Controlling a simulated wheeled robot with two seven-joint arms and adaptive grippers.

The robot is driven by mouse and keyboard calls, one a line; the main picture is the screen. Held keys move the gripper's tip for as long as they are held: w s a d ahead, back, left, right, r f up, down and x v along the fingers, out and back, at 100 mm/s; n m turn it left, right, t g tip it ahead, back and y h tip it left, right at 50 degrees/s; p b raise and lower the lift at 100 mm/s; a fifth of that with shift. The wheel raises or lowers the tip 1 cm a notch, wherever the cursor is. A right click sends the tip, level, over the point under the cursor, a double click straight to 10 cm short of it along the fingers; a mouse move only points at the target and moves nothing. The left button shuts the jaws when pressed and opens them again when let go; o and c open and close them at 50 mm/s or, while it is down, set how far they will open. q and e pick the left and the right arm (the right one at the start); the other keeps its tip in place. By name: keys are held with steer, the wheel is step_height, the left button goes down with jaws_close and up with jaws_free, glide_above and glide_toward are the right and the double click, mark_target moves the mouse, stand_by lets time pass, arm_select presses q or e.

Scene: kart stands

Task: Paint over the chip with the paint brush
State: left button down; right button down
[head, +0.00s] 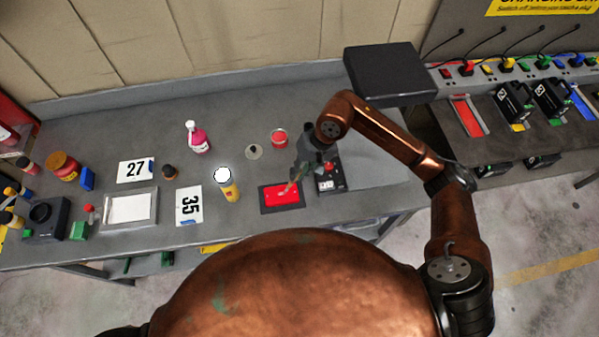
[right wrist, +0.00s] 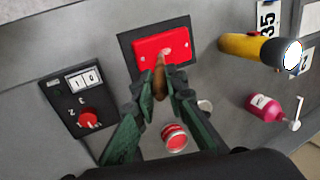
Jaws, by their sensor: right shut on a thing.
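A red panel (head: 270,200) lies on a dark mat on the grey bench; it also shows in the right wrist view (right wrist: 150,50). A small pale mark, the chip (right wrist: 167,50), shows on its face. My right gripper (head: 305,166) is above and just behind the panel. In the right wrist view the gripper (right wrist: 162,92) is shut on the brown paint brush (right wrist: 160,76). The brush points at the panel, its tip at or very near the chip; I cannot tell whether it touches. An open red paint tin (head: 280,139) stands behind. My left gripper is out of view.
A dark box with a red knob (head: 328,181) stands right of the panel. A yellow tube (head: 229,188) stands left, with a pink bottle (head: 198,138) and a round lid (head: 253,152) farther back. Number cards and a framed white sheet lie farther left.

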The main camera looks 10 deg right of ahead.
steer(key=shift+a+f+b, duration=0.1)
steer(key=shift+a+b, duration=0.3)
steer(key=shift+a, duration=0.15)
steer(key=shift+a, duration=0.1)
steer(key=shift+a+b, duration=0.45)
steer(key=shift+a, duration=0.25)
steer(key=shift+d+b, duration=0.5)
steer(key=shift+b, duration=0.05)
steer(key=shift+d, duration=0.3)
steer(key=shift+r, duration=0.2)
steer(key=shift+d+b, duration=0.1)
steer(key=shift+b, duration=0.2)
